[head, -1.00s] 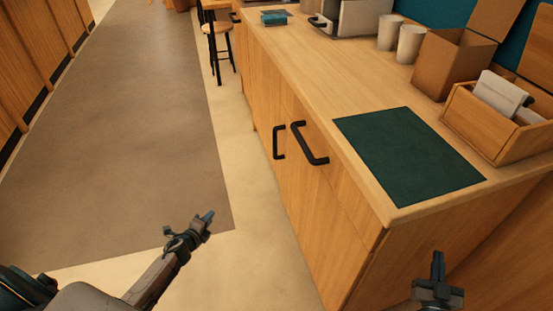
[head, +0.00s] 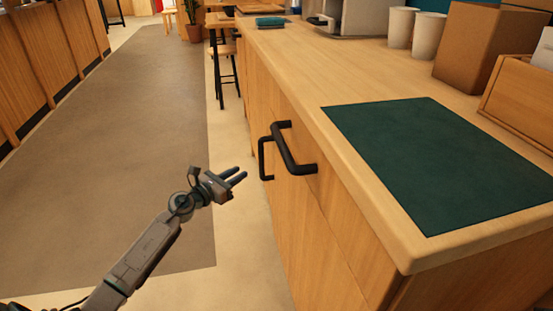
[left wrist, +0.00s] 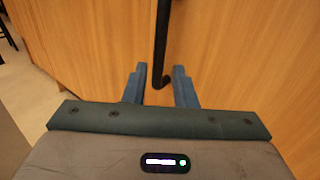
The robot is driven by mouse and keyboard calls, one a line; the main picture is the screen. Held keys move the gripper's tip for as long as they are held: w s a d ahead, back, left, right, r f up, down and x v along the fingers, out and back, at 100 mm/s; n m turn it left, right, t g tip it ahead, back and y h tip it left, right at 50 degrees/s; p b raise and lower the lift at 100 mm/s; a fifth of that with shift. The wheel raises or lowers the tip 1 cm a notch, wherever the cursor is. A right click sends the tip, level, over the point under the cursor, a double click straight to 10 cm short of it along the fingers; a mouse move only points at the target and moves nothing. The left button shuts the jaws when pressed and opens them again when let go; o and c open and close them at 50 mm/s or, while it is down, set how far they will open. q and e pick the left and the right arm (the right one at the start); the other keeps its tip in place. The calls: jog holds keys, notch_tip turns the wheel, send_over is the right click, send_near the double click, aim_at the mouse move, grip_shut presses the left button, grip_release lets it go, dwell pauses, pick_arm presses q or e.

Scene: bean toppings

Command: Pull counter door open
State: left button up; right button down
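The wooden counter door (head: 300,220) is shut, with a black vertical bar handle (head: 265,158). A second black handle (head: 293,150) sits beside it on the drawer front under the worktop. My left gripper (head: 241,176) is left of the door handle in the head view, apart from it, fingers pointing toward the counter. In the left wrist view, its two blue-grey fingers (left wrist: 160,70) are spread and empty. The lower end of the door handle (left wrist: 162,40) lines up between them, ahead of the door panel. My right gripper is out of view.
The worktop (head: 290,65) carries a dark green mat (head: 430,160), two cups (head: 428,35) and a cardboard box (head: 485,48). A stool (head: 224,70) stands beyond the counter. The floor (head: 110,150) left of the counter is clear.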

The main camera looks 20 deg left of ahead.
pick_arm(q)
jog(key=w, duration=0.1)
jog(key=b, duration=0.2)
send_over(262, 175)
jog(key=shift+w+a+r, duration=0.2)
jog(key=shift+w, duration=0.25)
grip_shut()
